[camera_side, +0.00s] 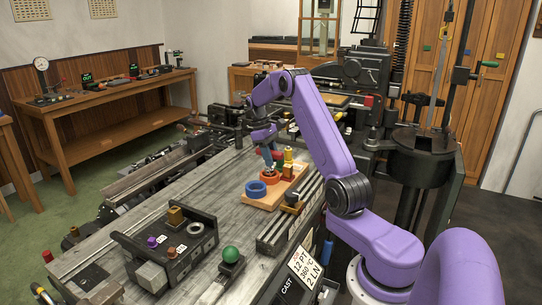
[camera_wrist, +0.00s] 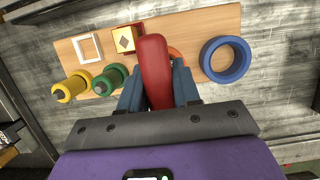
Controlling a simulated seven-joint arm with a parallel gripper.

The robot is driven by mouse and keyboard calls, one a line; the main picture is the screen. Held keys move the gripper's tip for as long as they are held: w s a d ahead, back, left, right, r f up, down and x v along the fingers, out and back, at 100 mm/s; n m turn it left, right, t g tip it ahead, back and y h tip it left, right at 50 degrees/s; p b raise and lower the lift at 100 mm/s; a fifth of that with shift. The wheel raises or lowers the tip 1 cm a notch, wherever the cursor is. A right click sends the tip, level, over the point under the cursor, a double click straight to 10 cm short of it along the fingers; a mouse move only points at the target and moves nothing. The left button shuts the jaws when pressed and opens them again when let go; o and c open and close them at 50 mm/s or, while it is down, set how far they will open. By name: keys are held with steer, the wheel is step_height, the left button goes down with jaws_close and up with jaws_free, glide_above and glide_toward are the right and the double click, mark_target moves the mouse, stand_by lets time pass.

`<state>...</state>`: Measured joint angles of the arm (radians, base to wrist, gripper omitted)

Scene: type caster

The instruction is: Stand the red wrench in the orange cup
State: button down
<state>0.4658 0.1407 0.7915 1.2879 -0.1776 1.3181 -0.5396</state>
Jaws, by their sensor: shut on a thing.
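My gripper (camera_wrist: 158,82) is shut on the red wrench (camera_wrist: 154,62), whose thick rounded red end sticks out between the blue-grey fingers in the wrist view. The orange cup (camera_wrist: 175,52) is mostly hidden behind the wrench there; only a curved bit of its rim shows on the right. In the side view the orange cup (camera_side: 269,178) stands on the wooden board, and my gripper (camera_side: 268,156) is just above it. The wrench's lower end is hidden, so I cannot tell whether it is inside the cup or above it.

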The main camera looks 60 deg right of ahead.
steer(key=shift+f, duration=0.45)
steer(key=c, duration=0.7)
jaws_free()
steer(key=v, duration=1.2)
